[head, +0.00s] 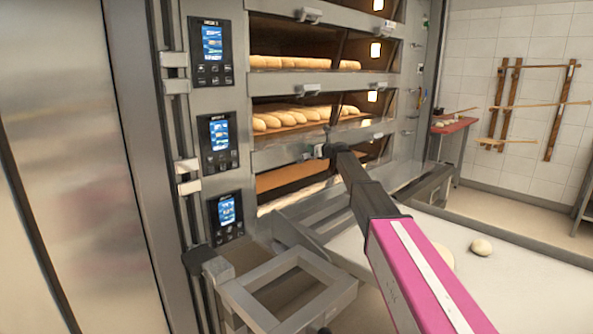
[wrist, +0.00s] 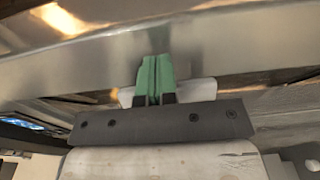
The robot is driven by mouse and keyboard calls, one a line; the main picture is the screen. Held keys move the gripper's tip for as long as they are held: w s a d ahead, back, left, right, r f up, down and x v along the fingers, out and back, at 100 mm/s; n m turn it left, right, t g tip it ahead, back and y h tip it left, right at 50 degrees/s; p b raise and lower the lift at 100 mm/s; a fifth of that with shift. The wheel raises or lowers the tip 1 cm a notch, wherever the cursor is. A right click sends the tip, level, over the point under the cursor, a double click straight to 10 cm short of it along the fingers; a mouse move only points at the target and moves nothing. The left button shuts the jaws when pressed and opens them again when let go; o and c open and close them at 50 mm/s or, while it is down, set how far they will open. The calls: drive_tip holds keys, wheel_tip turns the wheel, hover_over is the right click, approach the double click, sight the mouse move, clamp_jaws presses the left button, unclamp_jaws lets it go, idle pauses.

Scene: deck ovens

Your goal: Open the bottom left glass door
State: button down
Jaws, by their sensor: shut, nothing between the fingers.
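The bottom left glass door (head: 290,178) is on the lowest visible oven deck, with an orange-brown interior showing through it; I cannot tell whether it is fully shut. A steel rail (head: 275,158) runs along its top edge. My gripper (head: 324,151) is at this rail, near its handle, and partly hides it. In the wrist view, my gripper's green fingers (wrist: 156,65) are together with nothing between them. A pale handle (wrist: 195,90) shows behind and beside the fingers, close to a steel rail (wrist: 230,52). Whether they touch is unclear.
Higher decks hold bread loaves (head: 290,118) behind glass with similar handles (head: 307,90). Control panels (head: 218,140) line the left. A metal frame (head: 285,290) stands low in front. A pale table (head: 500,270) with dough (head: 481,247) lies at right, below my arm.

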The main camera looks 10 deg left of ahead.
drive_tip(key=shift+f, duration=0.15)
drive_tip(key=shift+f, duration=1.95)
drive_tip(key=r+v, duration=0.1)
drive_tip(key=v, duration=0.6)
drive_tip(key=shift+d, duration=0.1)
drive_tip(key=shift+s, duration=0.1)
